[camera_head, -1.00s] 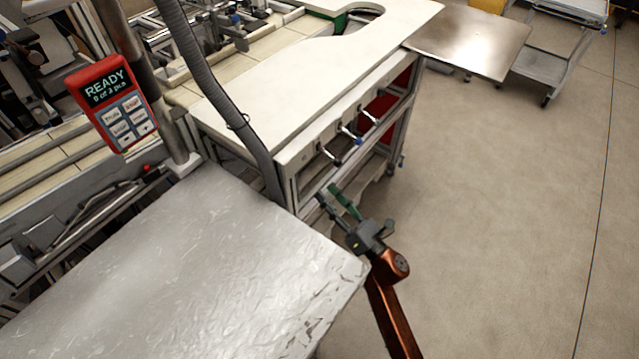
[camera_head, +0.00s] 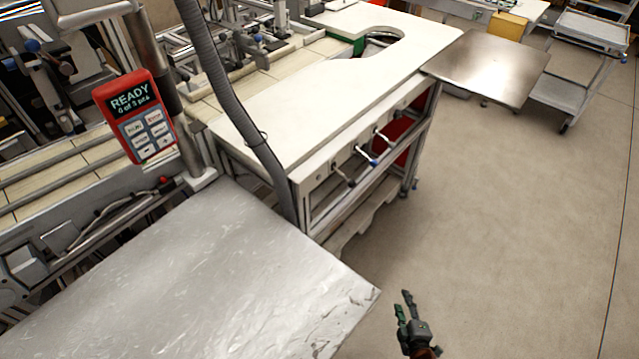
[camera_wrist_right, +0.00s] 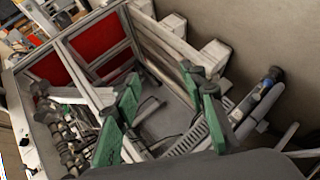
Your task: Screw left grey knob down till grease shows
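Several small knobs on short stems stick out of the white table's front edge. No grease can be made out at this size. My right gripper (camera_head: 403,303) is open and empty, low over the floor, well apart from the knobs. In the right wrist view its green fingers (camera_wrist_right: 162,80) are spread, and dark knobs (camera_wrist_right: 42,90) show at the left. My left gripper is not in view.
A foil-like grey tabletop (camera_head: 200,270) fills the lower left. A grey hose (camera_head: 225,90) hangs before the white table (camera_head: 320,85). A red panel (camera_head: 130,110) reads READY. A metal plate (camera_head: 490,68) and trolley (camera_head: 560,92) stand behind. Floor at right is clear.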

